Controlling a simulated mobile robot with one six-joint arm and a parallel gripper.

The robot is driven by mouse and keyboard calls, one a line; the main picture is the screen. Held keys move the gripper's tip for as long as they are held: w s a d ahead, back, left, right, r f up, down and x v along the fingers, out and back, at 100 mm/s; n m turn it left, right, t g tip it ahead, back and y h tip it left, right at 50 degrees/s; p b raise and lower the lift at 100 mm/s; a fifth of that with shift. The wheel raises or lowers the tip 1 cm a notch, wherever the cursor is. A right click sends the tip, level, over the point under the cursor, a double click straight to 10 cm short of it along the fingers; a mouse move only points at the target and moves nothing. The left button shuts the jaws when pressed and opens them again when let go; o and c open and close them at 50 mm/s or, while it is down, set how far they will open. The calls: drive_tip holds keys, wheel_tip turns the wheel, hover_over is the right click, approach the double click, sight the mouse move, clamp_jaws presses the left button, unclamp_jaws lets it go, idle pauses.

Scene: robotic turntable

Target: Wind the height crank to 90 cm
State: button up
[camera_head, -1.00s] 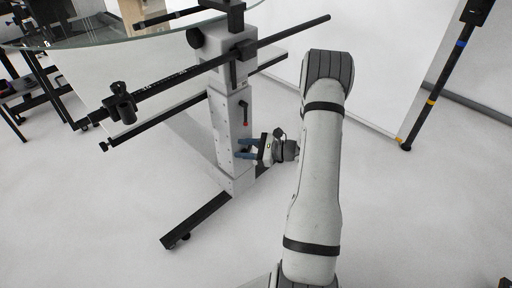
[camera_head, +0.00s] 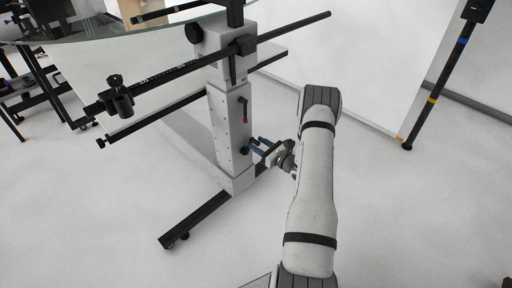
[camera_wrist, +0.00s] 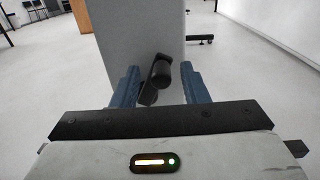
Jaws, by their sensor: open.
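The grey turntable column (camera_head: 229,135) stands left of my gripper (camera_head: 254,144) in the head view. A black lever with a red tip (camera_head: 244,110) sits on its right face, just above my fingertips. In the wrist view a black crank handle (camera_wrist: 161,72) shows in front of the column (camera_wrist: 120,35), between my two blue fingers. The fingers are apart, with visible gaps beside the handle. I cannot tell whether this handle is the red-tipped lever, and no height scale can be read.
The glass turntable top (camera_head: 115,28) overhangs at the upper left. A long black bar (camera_head: 275,33) crosses the column. A black foot (camera_head: 195,220) runs along the floor. A white panel (camera_head: 350,65) and a black pole (camera_head: 433,90) stand behind.

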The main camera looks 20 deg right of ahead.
drive_tip(key=shift+w+a, duration=0.1)
drive_tip(key=shift+w, duration=0.2)
clamp_jaws()
idle(0.4)
